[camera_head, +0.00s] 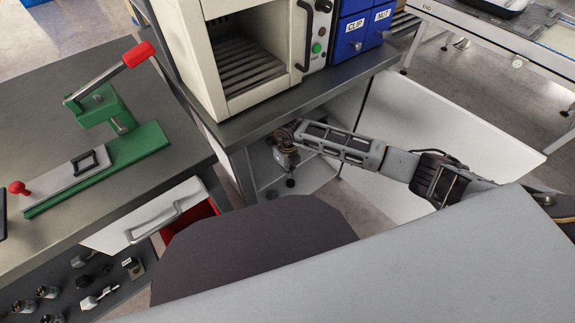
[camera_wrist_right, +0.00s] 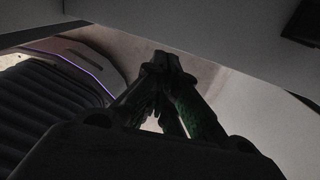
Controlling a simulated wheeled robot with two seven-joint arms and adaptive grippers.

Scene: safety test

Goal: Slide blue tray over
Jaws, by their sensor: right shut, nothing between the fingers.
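No separate blue tray is clear in either view; the blue things I see are drawers (camera_head: 352,36) labelled CLIP and NUT, beside the oven-like machine at the top of the head view. My right gripper (camera_head: 289,181) hangs below the edge of the grey worktop, by the opening of the cabinet under it. In the right wrist view its dark fingers (camera_wrist_right: 166,62) come together at the tips and are shut with nothing between them. My left gripper is not in view.
The cream machine (camera_head: 215,75) stands on the grey worktop (camera_head: 265,118). A white cabinet door (camera_head: 410,150) is open around my right arm. At left are a green lever press (camera_head: 110,150) and a partly open drawer (camera_head: 150,215) with a red inside.

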